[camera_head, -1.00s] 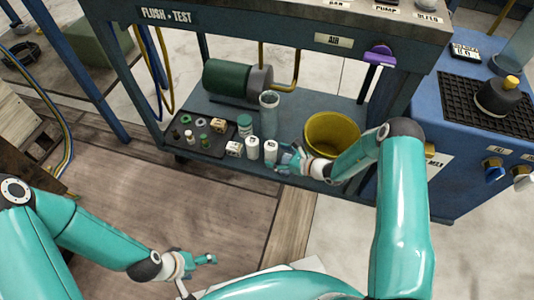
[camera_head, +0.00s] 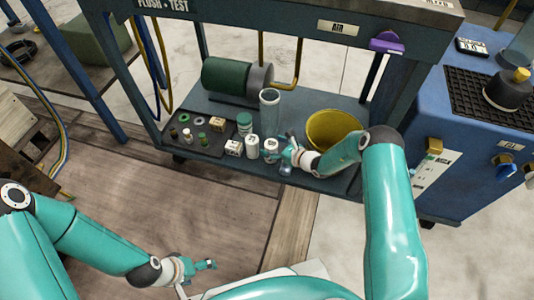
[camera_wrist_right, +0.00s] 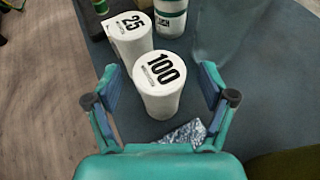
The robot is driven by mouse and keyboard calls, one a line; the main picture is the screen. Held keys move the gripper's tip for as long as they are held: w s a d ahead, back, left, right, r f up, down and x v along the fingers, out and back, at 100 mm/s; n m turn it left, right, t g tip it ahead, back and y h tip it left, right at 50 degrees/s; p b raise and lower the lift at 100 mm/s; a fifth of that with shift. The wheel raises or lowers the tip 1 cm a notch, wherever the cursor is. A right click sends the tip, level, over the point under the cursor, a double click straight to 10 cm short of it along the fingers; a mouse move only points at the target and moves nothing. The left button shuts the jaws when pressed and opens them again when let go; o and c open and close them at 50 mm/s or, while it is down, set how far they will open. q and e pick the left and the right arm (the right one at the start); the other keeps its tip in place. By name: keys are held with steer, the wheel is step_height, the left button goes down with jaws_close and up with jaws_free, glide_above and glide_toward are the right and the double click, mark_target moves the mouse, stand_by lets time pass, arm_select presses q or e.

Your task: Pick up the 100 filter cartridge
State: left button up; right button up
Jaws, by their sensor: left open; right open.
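The 100 filter cartridge (camera_wrist_right: 158,80) is a white cylinder with a black "100" on its top. In the right wrist view it stands upright between the spread fingers of my right gripper (camera_wrist_right: 160,103), with a gap on both sides. In the head view the cartridge (camera_head: 270,146) stands near the front edge of the lower shelf, and my right gripper (camera_head: 284,153) is open beside it. My left gripper (camera_head: 207,265) is open and empty, low over the wooden floor, away from the shelf.
A white cartridge marked 25 (camera_wrist_right: 129,36) stands close to the left of the 100 one. A clear cylinder (camera_head: 269,110), a yellow bucket (camera_head: 334,127) and a dark tray of small parts (camera_head: 178,146) share the lower shelf (camera_head: 215,105). The bench top overhangs it.

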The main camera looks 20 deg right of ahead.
steer(key=c, duration=1.3)
steer(key=shift+r, duration=0.1)
